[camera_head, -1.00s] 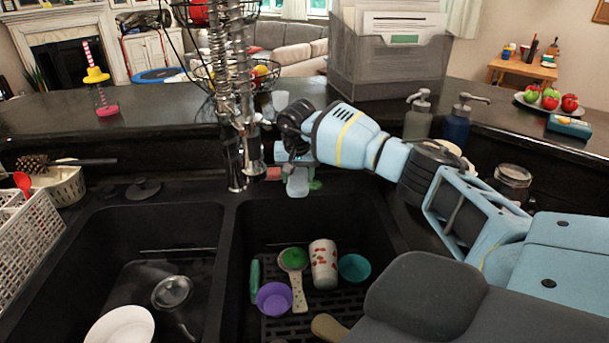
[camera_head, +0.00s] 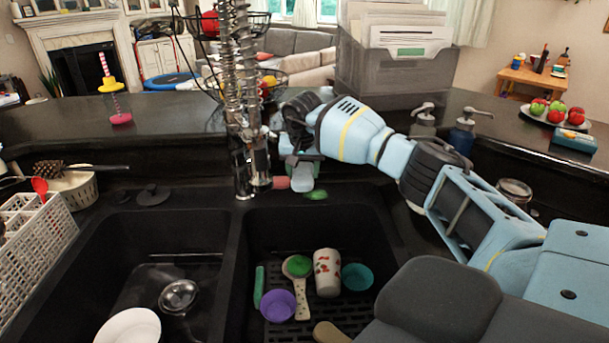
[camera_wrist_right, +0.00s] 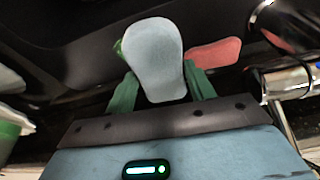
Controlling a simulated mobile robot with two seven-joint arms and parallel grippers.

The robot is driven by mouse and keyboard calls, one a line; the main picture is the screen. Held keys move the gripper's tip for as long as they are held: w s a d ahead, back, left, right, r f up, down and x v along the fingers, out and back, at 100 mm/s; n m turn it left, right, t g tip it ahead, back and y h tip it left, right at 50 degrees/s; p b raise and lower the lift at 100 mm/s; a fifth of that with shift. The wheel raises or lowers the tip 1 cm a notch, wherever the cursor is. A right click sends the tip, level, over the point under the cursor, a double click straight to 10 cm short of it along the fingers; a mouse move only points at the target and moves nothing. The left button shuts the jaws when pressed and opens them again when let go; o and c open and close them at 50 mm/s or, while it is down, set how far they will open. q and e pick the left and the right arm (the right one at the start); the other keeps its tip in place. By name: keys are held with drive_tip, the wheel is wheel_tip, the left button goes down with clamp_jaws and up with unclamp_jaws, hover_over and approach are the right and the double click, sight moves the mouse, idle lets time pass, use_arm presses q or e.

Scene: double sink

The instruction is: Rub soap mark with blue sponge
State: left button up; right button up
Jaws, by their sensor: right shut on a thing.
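The blue sponge (camera_head: 302,178), pale blue, is held in my right gripper (camera_head: 302,160), just behind the right basin. In the right wrist view, the sponge (camera_wrist_right: 154,58) sits between the green fingers of the gripper (camera_wrist_right: 160,88), which is shut on it. A flat green patch (camera_head: 316,194) lies on the ledge at the sponge's lower right; I cannot tell for sure whether it is the soap mark. Only a sliver of green shows beside the sponge in the wrist view. Whether the sponge touches the ledge is unclear. My left gripper is out of view.
A pink piece (camera_head: 281,183) lies on the ledge just left of the sponge. The metal spring faucet (camera_head: 240,120) stands close on the left. The right basin holds a purple bowl (camera_head: 278,305), a patterned cup (camera_head: 327,272) and other items. Soap pumps (camera_head: 462,132) stand behind my arm.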

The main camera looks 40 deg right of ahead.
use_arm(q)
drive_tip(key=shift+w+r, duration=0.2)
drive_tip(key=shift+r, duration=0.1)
use_arm(e)
drive_tip(key=shift+r, duration=0.65)
drive_tip(key=shift+r+p, duration=0.5)
drive_tip(key=shift+r, duration=1.05)
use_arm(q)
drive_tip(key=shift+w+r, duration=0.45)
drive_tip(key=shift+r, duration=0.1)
use_arm(e)
drive_tip(key=shift+f, duration=0.1)
